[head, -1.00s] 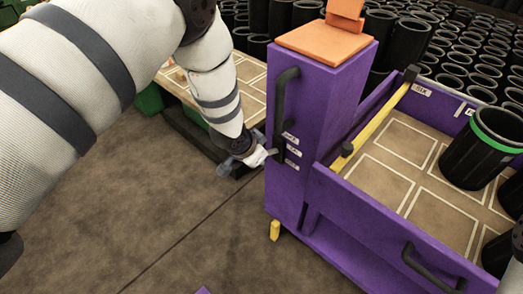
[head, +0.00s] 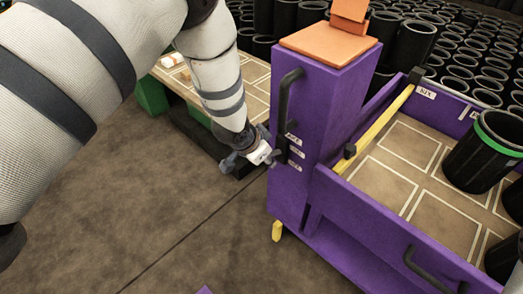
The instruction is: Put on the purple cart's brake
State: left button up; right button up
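The purple cart (head: 333,120) stands at the right, with a tall purple post topped by an orange pad (head: 327,40). A black lever or handle (head: 285,105) runs down the post's left side, beside small white labels (head: 295,152). A yellow bar (head: 378,130) with black ends crosses the cart's bed, and a yellow foot (head: 277,231) shows at its lower corner. My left gripper (head: 268,156) is at the post's left side, close to the lower end of the black handle. I cannot tell whether it touches it or how its fingers stand. My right gripper is not in view.
A black sleeve with a green band (head: 485,150) stands in the cart's marked bed, with other black sleeves near it. Many black sleeves (head: 470,60) stand behind. A low marked table (head: 257,90) is behind my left arm. The brown floor (head: 150,215) is clear at front left.

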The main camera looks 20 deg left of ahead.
pick_arm(q)
jog(key=d+v, duration=0.1)
jog(key=v, duration=0.9)
jog(key=shift+a+r, duration=0.35)
jog(key=shift+a, duration=0.2)
